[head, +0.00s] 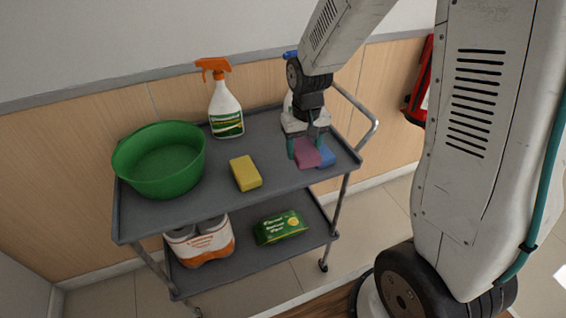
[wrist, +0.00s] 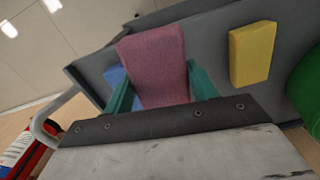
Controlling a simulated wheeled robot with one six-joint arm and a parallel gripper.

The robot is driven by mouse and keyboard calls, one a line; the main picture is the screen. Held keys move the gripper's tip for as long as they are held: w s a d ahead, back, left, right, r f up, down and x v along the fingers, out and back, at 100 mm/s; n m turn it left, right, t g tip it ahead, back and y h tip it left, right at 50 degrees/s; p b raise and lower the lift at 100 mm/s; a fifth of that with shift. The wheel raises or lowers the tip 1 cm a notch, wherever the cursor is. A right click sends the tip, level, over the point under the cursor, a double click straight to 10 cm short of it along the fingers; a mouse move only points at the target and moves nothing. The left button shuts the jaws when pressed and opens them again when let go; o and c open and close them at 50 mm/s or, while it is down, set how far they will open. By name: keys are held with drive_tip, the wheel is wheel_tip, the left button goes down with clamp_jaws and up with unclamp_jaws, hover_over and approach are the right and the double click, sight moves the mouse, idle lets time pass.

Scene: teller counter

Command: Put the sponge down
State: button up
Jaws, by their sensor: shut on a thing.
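My gripper (head: 306,146) is over the right end of the grey cart's top shelf (head: 280,181). It is shut on a pink sponge (head: 308,156), which also shows between the teal fingers in the wrist view (wrist: 155,65). A blue sponge (head: 326,157) is just beside and partly behind the pink one; it shows partly hidden in the wrist view (wrist: 115,76). A yellow sponge (head: 245,173) lies on the top shelf to the left, apart from my gripper. I cannot tell whether the pink sponge touches the shelf.
A green basin (head: 160,178) stands at the shelf's left end, with a spray bottle (head: 226,112) at the back. The lower shelf holds white-and-orange rolls (head: 202,243) and a green pack (head: 281,227). A metal handle (head: 364,120) rises at the cart's right end.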

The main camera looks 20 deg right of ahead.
drive_tip(key=s+f+n, duration=0.1)
drive_tip(key=s+f, duration=0.1)
drive_tip(key=s, duration=0.6)
hover_over(280, 164)
wheel_tip(280, 164, down, 2)
drive_tip(key=shift+f, duration=1.75)
drive_tip(key=shift+f, duration=0.15)
